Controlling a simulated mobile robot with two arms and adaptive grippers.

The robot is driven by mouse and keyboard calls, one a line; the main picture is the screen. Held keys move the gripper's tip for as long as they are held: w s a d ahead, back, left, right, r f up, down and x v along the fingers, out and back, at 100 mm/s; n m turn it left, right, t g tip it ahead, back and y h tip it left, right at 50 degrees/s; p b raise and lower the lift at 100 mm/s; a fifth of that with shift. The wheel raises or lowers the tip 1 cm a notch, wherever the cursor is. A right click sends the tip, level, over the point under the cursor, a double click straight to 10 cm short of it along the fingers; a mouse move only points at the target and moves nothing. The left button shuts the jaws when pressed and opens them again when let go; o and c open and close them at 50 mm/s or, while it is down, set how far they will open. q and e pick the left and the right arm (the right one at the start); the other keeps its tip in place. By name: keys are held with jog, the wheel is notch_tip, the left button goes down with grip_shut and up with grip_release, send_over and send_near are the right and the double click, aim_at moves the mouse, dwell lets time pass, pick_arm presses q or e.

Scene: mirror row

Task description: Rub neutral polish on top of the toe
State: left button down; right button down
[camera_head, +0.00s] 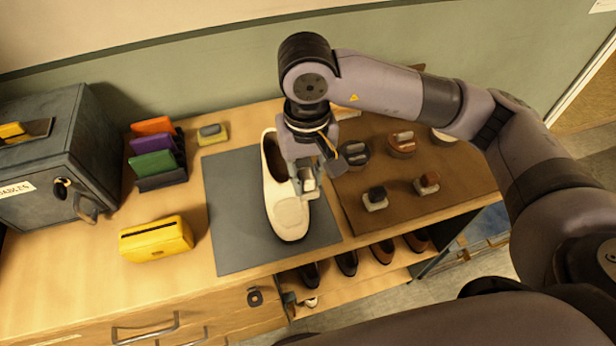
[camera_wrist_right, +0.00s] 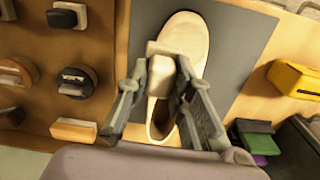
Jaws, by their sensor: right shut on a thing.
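A cream shoe (camera_head: 286,213) lies on the dark grey mat (camera_head: 230,210) with its toe towards the front edge of the table. It also shows in the right wrist view (camera_wrist_right: 188,32), toe at the top. My right gripper (camera_head: 305,184) is above the shoe's front part, near the right edge of the toe. It is shut on a small pale applicator (camera_wrist_right: 161,76). Whether the applicator touches the leather I cannot tell. A roundish patch with a faint outline shows on the toe top. My left gripper is not in view.
Several daubers and tins, including a dark dauber (camera_head: 375,198), stand on the brown board (camera_head: 440,196) to the right. A yellow box (camera_head: 156,239), a rack of coloured items (camera_head: 155,160) and a grey cabinet (camera_head: 50,165) stand left. The mat's left part is bare.

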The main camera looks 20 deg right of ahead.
jog(key=shift+d+r, duration=0.15)
jog(key=shift+r, duration=0.75)
jog(key=shift+r+p, duration=0.4)
jog(key=shift+r, duration=0.15)
